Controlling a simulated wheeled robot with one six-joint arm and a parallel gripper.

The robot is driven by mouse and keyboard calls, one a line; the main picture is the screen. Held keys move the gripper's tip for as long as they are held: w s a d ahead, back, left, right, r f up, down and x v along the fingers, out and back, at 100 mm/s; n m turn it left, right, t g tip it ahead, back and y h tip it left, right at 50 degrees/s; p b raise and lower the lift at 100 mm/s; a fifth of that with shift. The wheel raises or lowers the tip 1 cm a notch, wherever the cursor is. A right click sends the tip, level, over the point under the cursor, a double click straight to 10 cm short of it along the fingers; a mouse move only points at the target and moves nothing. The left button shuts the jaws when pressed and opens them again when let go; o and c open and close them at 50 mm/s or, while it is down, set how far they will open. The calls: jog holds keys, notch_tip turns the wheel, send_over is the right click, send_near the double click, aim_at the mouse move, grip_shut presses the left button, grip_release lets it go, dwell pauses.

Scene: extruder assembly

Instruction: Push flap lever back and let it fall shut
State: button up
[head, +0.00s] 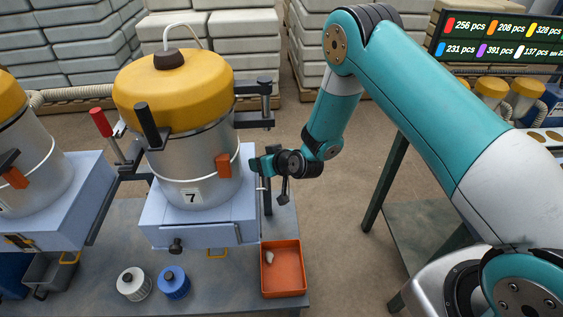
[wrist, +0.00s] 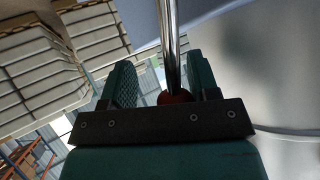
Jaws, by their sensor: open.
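The extruder marked 7 has a silver barrel (head: 188,160) under a yellow lid (head: 172,92). My gripper (head: 257,166) is at the right side of this barrel. In the wrist view, my gripper (wrist: 160,78) has its two teal fingers apart. A shiny metal rod (wrist: 169,40) with a red knob (wrist: 175,98) stands between them, apparently the flap lever. The knob lies close to the right finger; I cannot tell whether they touch. In the head view the lever is hidden behind my gripper, and the flap cannot be made out.
An orange tray (head: 284,290) with a small pale piece stands below my gripper. A red-handled lever (head: 101,123) stands left of the barrel. A black bracket (head: 254,102) juts out above my gripper.

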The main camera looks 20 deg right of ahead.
jog(key=b+v, duration=0.5)
jog(key=v, duration=1.1)
jog(key=shift+s+b, duration=0.2)
jog(key=shift+b, duration=0.15)
jog(key=shift+d+r, duration=0.1)
jog(key=shift+r, duration=0.05)
jog(key=s+a+r+n+g+y, duration=0.2)
jog(key=s+a+r+n+g, duration=0.1)
jog(key=s+a+r+g, duration=0.5)
jog(key=s+d+r+g+h, duration=0.1)
jog(key=s+d+r, duration=0.1)
jog(key=s+r, duration=0.2)
jog(key=s+d+r+g+h, duration=0.1)
jog(key=s+r, duration=0.3)
jog(key=s, duration=0.7)
jog(key=shift+d+n+h, duration=0.4)
jog(key=shift+d+h, duration=0.25)
jog(key=shift+h, duration=0.15)
jog(key=shift+s, duration=0.15)
